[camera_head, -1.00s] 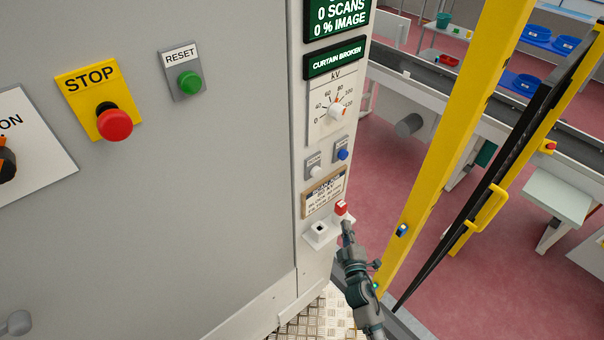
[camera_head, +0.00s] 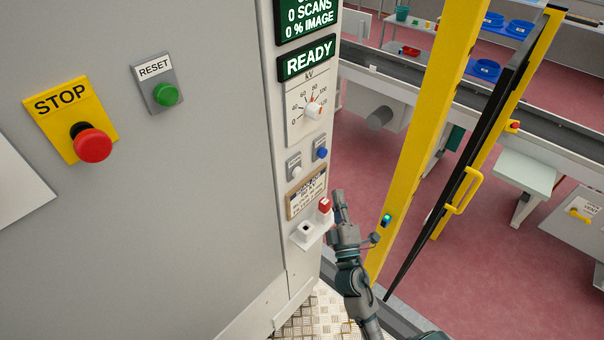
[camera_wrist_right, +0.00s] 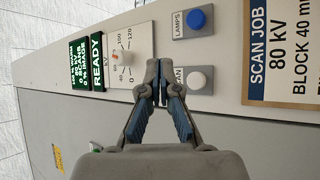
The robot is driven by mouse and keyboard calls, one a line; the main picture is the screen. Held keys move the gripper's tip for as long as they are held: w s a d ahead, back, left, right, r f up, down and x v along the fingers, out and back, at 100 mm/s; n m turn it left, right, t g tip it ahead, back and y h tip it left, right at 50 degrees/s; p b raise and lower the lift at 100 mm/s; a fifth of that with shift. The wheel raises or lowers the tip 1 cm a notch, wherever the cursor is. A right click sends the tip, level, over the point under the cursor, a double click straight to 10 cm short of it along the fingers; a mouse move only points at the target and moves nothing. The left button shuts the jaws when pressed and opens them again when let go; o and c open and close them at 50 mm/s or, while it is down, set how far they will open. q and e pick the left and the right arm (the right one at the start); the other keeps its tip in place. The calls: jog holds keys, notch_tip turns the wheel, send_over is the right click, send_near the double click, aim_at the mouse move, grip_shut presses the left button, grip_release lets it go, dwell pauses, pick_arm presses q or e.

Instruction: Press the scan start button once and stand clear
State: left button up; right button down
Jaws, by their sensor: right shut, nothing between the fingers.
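The white scan button (camera_head: 295,172) sits on a grey plate on the narrow panel. It also shows in the right wrist view (camera_wrist_right: 196,80), its label partly hidden. The blue lamps button (camera_head: 322,153) is beside it. The green display (camera_head: 308,60) reads READY; the one above (camera_head: 308,18) reads 0 SCANS, 0 % IMAGE. My right gripper (camera_head: 338,194) is shut and empty, just right of the panel and lower than the scan button. In the right wrist view its fingertips (camera_wrist_right: 159,82) appear beside the scan button, with no visible contact. My left gripper is out of view.
A kV dial (camera_head: 313,109) sits above the buttons. Red stop (camera_head: 93,143) and green reset (camera_head: 165,95) buttons are left. A yellow post (camera_head: 432,120) stands right.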

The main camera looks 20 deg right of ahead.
aim_at(298, 173)
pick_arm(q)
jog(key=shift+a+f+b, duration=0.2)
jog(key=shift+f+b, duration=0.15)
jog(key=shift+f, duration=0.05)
pick_arm(e)
jog(key=w+a, duration=0.5)
jog(key=w, duration=0.3)
jog(key=shift+w+r, duration=0.2)
jog(key=shift+w, duration=0.2)
dwell(1.1)
